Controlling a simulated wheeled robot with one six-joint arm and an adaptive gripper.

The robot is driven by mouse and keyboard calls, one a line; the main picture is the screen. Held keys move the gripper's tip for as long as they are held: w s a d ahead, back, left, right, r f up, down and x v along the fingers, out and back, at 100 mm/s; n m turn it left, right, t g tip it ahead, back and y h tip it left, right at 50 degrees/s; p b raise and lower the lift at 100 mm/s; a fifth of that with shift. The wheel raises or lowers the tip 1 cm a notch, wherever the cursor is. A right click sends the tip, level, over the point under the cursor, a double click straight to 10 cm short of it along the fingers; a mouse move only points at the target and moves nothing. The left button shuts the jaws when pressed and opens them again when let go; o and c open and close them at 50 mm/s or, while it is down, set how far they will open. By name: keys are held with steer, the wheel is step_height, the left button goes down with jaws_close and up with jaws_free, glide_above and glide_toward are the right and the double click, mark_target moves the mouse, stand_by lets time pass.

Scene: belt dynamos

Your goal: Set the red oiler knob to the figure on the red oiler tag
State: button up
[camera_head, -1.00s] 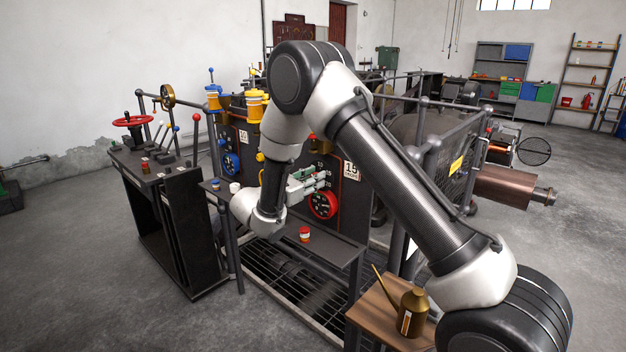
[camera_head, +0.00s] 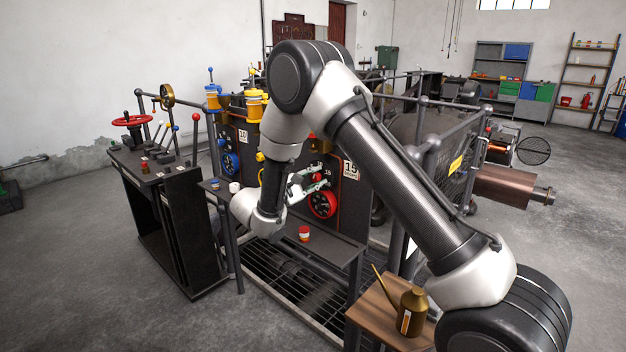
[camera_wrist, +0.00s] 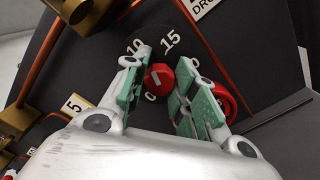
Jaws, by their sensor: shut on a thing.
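The red oiler knob (camera_wrist: 158,78) sits on a black dial with white figures, 10 and 15 among them; it also shows in the head view (camera_head: 318,178). A pale mark on the knob's face points roughly toward the 10 and 15 side, but I cannot read its exact setting. My gripper (camera_wrist: 160,92) has its green-padded fingers around the knob and is shut on it; it also shows in the head view (camera_head: 313,184). The red oiler tag (camera_head: 351,170) reads 15 drops; only its lower edge shows in the wrist view (camera_wrist: 204,6).
A red handwheel (camera_head: 322,204) is just below the knob. A tag reading 5 (camera_wrist: 75,105) is at the wrist view's left. A small red-and-white pot (camera_head: 304,234) stands on the shelf (camera_head: 335,250). A brass oil can (camera_head: 412,312) is at front right.

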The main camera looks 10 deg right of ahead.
steer(key=m, duration=0.4)
steer(key=shift+f+m, duration=0.1)
steer(key=shift+m, duration=1.7)
steer(key=o, duration=1)
steer(key=v, duration=1.2)
